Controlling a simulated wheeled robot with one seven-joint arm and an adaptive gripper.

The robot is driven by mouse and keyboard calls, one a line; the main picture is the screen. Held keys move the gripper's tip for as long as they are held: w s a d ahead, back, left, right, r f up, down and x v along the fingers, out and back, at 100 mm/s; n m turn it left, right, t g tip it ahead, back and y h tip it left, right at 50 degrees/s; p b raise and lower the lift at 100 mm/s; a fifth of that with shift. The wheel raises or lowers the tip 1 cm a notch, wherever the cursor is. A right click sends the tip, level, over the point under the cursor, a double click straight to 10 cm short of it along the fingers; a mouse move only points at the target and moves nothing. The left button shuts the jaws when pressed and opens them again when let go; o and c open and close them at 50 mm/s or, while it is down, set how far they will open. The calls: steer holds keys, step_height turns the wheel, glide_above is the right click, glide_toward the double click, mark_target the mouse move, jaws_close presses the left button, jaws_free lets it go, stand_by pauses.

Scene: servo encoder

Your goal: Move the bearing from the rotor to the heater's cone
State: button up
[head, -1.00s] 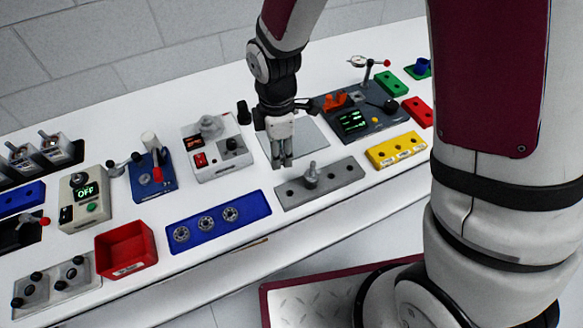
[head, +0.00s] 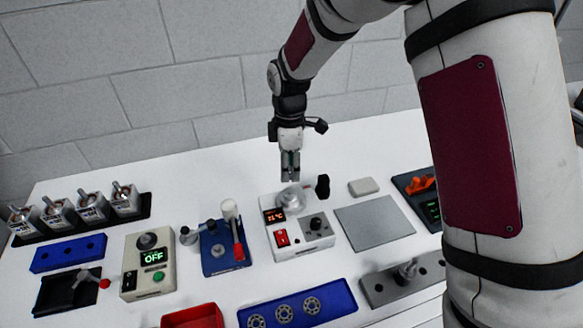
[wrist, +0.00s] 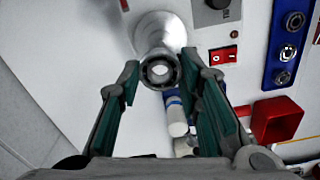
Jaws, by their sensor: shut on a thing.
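The heater (head: 300,240) is a white box with a lit display, a red switch and a black knob. Its silver cone (head: 292,200) stands on top and also shows in the wrist view (wrist: 160,35). My gripper (head: 290,178) points down just above the cone. In the wrist view my gripper (wrist: 160,75) is shut on the bearing (wrist: 160,72), a small dark ring between the fingertips. The ring overlaps the cone there; whether they touch I cannot tell. The rotor (head: 408,268) appears to be the upright metal shaft on the grey block at right, partly hidden by my arm.
A blue tray (head: 340,291) with several bearings lies in front of the heater. A blue device (head: 222,262) with a pale post stands left, beside an OFF-display box (head: 133,270). A black post (head: 322,186) stands close behind the heater. A flat grey plate (head: 375,224) lies right.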

mark_target(290, 189)
steer(key=shift+f, duration=1.8)
steer(key=shift+f+b, duration=0.35)
steer(key=shift+f, duration=0.1)
steer(key=shift+f, duration=0.45)
steer(key=shift+f, duration=0.15)
steer(key=shift+f+b, duration=0.3)
steer(key=shift+f, duration=0.2)
steer(key=o, duration=1.6)
